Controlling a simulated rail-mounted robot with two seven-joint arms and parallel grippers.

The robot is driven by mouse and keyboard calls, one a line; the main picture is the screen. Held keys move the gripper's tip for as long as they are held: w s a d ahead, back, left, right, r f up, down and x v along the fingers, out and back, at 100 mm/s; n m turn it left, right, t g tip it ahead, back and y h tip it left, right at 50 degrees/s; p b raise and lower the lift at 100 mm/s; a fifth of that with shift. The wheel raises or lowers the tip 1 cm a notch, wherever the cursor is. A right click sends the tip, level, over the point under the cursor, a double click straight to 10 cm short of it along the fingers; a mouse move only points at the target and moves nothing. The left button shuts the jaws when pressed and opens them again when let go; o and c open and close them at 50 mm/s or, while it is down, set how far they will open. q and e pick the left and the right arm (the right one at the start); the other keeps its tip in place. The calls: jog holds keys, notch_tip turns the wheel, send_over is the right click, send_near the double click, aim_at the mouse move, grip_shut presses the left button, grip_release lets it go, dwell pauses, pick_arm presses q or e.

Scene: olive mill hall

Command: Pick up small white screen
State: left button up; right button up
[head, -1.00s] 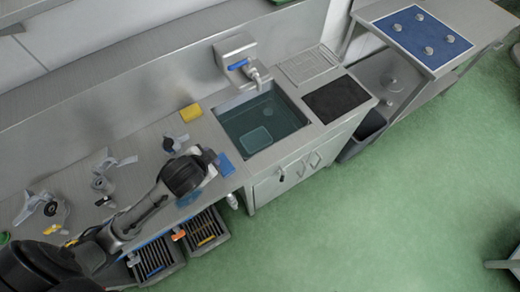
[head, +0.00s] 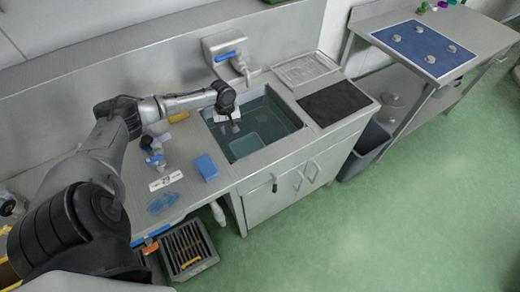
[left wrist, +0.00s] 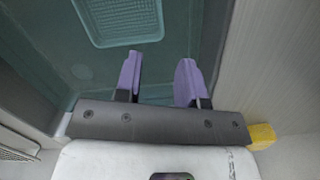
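The small white screen (head: 246,147) lies low in the sink basin, seen through greenish water. It shows as a pale rounded rectangle with a fine mesh at the top of the left wrist view (left wrist: 118,20). My left gripper (head: 233,124) is over the sink (head: 278,137), near its left side. In the left wrist view its two purple fingers (left wrist: 160,76) stand apart with nothing between them, and the screen lies beyond them to the upper left. I cannot tell the exact height of the fingers above the water. My right gripper is not in view.
The tap (head: 236,60) with a blue lever stands behind the sink. A yellow sponge (head: 179,116) and a blue block (head: 206,168) lie left of the sink. A black mat (head: 335,101) lies right of it. Slotted bins (head: 188,248) stand below the counter.

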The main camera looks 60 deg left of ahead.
pick_arm(q)
jog(key=n, duration=0.2)
jog(key=n+b, duration=0.1)
jog(key=b, duration=0.1)
send_over(234, 152)
jog(key=f, duration=0.8)
jog(key=shift+w+a+f, duration=0.2)
jog(key=shift+a+f, duration=0.1)
jog(key=shift+a, duration=0.05)
jog(key=shift+s+d+f+b, duration=0.15)
jog(key=shift+f+b, duration=0.3)
jog(key=shift+f, duration=0.85)
jog(key=shift+s+d+f+b, duration=0.15)
jog(key=shift+f+b, duration=0.25)
jog(key=shift+f, duration=0.9)
jog(key=shift+n, duration=0.3)
jog(key=shift+c, duration=0.3)
grip_shut()
